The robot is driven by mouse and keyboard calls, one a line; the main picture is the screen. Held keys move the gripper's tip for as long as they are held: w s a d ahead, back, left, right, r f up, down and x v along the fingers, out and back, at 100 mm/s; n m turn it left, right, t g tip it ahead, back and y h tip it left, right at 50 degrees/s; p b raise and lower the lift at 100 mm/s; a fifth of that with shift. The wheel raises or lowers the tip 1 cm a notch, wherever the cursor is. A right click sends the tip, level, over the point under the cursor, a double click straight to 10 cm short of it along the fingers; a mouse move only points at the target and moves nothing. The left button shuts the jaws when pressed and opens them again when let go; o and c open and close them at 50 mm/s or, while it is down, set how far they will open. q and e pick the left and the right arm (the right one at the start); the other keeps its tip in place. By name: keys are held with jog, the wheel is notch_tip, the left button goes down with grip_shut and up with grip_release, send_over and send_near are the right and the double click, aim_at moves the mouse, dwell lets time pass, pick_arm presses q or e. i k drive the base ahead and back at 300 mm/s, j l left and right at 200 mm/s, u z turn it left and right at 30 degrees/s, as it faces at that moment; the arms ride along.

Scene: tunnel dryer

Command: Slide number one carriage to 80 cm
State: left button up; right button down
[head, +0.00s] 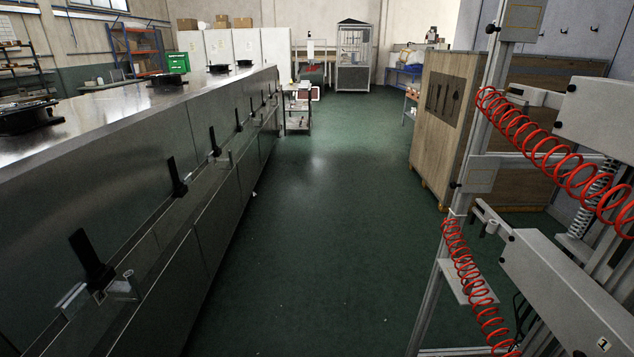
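A light grey carriage (568,287) with a small "1" label (603,343) is at the lower right, cut off by the frame edge. It sits on an upright metal frame (485,165). A red coiled hose (468,270) hangs beside it. A second grey unit (600,115) sits higher on the same structure, with another red coiled hose (540,150); no number shows on it. I cannot make out a centimetre scale. Neither of my grippers shows in the head view.
A long metal dryer (150,150) with black handles (175,178) along its side fills the left. A wooden crate (440,125) stands behind the frame. A small trolley (298,108) stands farther back. The green floor (310,240) between is clear.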

aim_at(584, 316)
jog(key=k+z, duration=0.1)
jog(key=z, duration=1.45)
